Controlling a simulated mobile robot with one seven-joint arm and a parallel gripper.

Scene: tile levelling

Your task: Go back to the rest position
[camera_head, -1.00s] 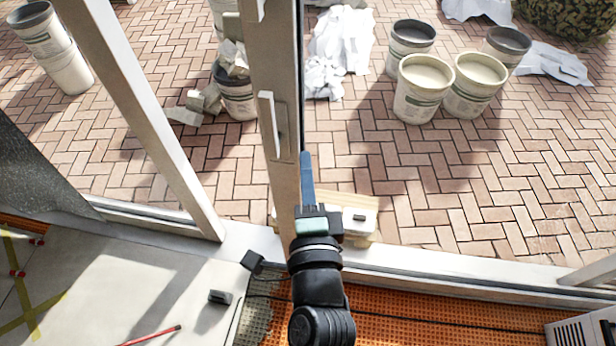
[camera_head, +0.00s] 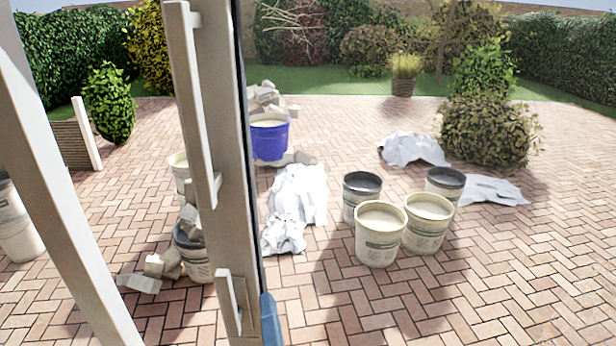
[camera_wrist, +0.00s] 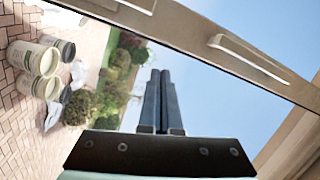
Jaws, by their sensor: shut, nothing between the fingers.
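My gripper (camera_wrist: 156,92) shows in the wrist view with its two dark fingers together and nothing between them. It points out past the door frame towards the sky and garden. In the head view only a blue finger part (camera_head: 270,320) shows at the bottom, close beside the door post; the rest of my arm is out of the picture.
A pale door post (camera_head: 222,150) with handles stands close beside my gripper, and it also crosses the wrist view (camera_wrist: 215,45). Another frame bar (camera_head: 60,190) slants at left. Outside, several buckets (camera_head: 380,235), crumpled white sheets (camera_head: 298,195) and rubble (camera_head: 160,267) stand on brick paving.

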